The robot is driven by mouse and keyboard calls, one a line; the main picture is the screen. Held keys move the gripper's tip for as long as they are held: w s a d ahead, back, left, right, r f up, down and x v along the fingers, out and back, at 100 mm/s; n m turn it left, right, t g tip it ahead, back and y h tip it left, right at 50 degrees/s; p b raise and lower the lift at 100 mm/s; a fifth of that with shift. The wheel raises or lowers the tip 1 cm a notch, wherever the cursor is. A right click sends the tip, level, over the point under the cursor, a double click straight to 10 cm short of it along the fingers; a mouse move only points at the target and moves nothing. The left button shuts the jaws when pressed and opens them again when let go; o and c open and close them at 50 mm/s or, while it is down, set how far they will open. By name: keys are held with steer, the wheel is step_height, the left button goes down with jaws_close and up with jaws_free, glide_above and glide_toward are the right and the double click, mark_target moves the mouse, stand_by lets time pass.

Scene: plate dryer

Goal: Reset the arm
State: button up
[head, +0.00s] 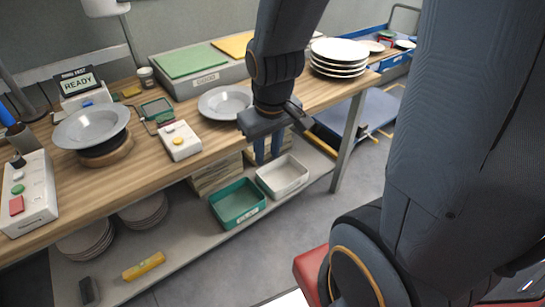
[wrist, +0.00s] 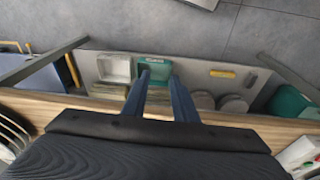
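My gripper (head: 268,155) hangs with its fingers pointing down, by the front edge of the wooden table (head: 325,98), above and behind the lower shelf's bins in the head view. In the wrist view, the two blue fingers of my gripper (wrist: 158,82) stand apart with nothing between them. The green bin (wrist: 153,66) and part of the lower shelf show beyond the fingertips. My dark arm links cross the right half of the head view.
A grey plate (head: 225,102) lies close left of my gripper. A plate stack (head: 339,57) stands to its right. Another grey plate (head: 91,126) rests on a round stand. A white bin (head: 283,177) and green bin (head: 237,204) sit below. A blue cart (head: 367,112) stands behind.

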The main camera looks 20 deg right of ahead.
steer(key=s, duration=0.1)
steer(key=s+m, duration=0.1)
steer(key=s+m+g, duration=0.1)
steer(key=shift+s+r, duration=0.1)
steer(key=shift+r, duration=0.2)
